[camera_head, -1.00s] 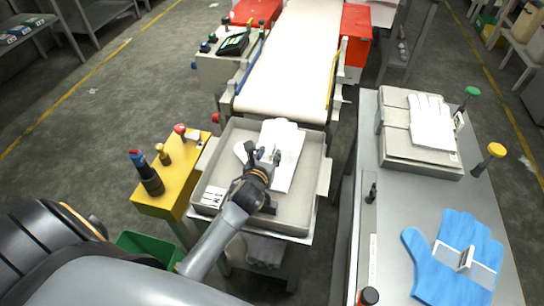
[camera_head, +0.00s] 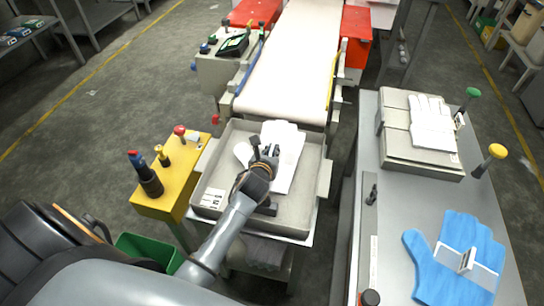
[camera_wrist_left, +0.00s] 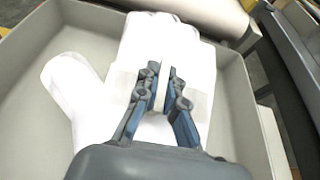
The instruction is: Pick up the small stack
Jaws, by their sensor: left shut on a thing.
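The small stack (camera_head: 286,155) is a pile of white gloves with a pale band around it, lying in a grey tray (camera_head: 303,220) at the end of the conveyor. It also shows in the left wrist view (camera_wrist_left: 190,60). My left gripper (camera_head: 266,150) is over the middle of the stack. In the left wrist view its fingers (camera_wrist_left: 162,85) are close together with a thin upright pale tab of the band between them. The gripper is shut on this part of the stack. My right gripper is out of view.
A conveyor (camera_head: 295,60) runs behind the tray. A yellow stand (camera_head: 165,195) with knobs is on the left. A grey table on the right bears a block with a white glove (camera_head: 432,122) and a blue glove (camera_head: 455,255) with a white band.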

